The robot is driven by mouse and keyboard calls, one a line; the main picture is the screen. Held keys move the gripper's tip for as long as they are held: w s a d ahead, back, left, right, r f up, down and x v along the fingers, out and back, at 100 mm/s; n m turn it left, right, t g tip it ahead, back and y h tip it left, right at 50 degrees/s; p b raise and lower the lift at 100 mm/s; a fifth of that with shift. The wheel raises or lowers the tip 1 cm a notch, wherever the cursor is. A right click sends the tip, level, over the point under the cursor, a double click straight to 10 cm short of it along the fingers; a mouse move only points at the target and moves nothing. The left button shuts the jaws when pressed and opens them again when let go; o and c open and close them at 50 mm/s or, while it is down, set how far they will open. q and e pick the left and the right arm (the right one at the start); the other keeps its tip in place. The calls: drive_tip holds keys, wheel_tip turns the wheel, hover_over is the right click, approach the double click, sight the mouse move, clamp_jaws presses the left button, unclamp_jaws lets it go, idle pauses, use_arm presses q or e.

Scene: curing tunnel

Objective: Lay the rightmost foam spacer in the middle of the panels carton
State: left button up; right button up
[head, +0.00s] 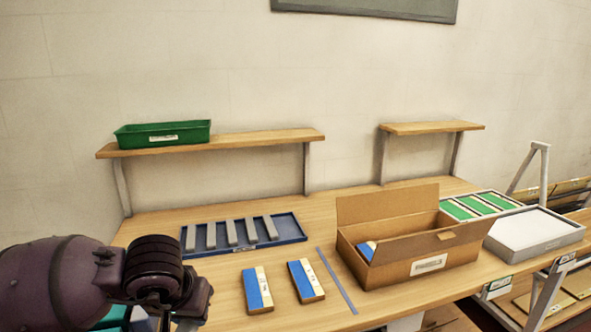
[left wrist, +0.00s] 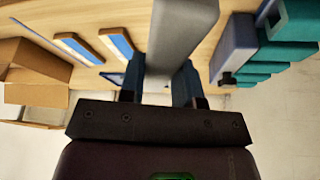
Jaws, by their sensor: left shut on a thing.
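My left gripper (left wrist: 160,82) is shut on a grey foam spacer (left wrist: 182,35), a long bar between its blue fingers. In the head view my left arm comes in at lower left; its fingertips are cut off by the bottom edge. Several more grey spacers (head: 231,233) lie in a row in the blue tray (head: 290,230), whose right end is bare. The panels carton (head: 400,274) stands open on the bench at right, and a blue-and-white panel (head: 367,250) shows inside at its left. The rest of its inside is hidden by the front wall. My right gripper is not in view.
Two blue-and-cream panels (head: 257,290) (head: 306,281) and a thin blue strip (head: 336,280) lie between tray and carton. A tray of green panels (head: 475,205) and a white-topped box (head: 534,232) stand right. A green bin (head: 162,133) sits on the shelf above.

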use_arm(q)
drive_tip(key=s+a+f, duration=0.2)
drive_tip(key=s+f, duration=0.1)
drive_tip(key=f, duration=0.2)
drive_tip(key=shift+s+a+f+n, duration=0.2)
drive_tip(key=shift+s+n, duration=0.1)
drive_tip(key=shift+s, duration=0.1)
drive_tip(key=shift+r, duration=0.15)
idle(0.5)
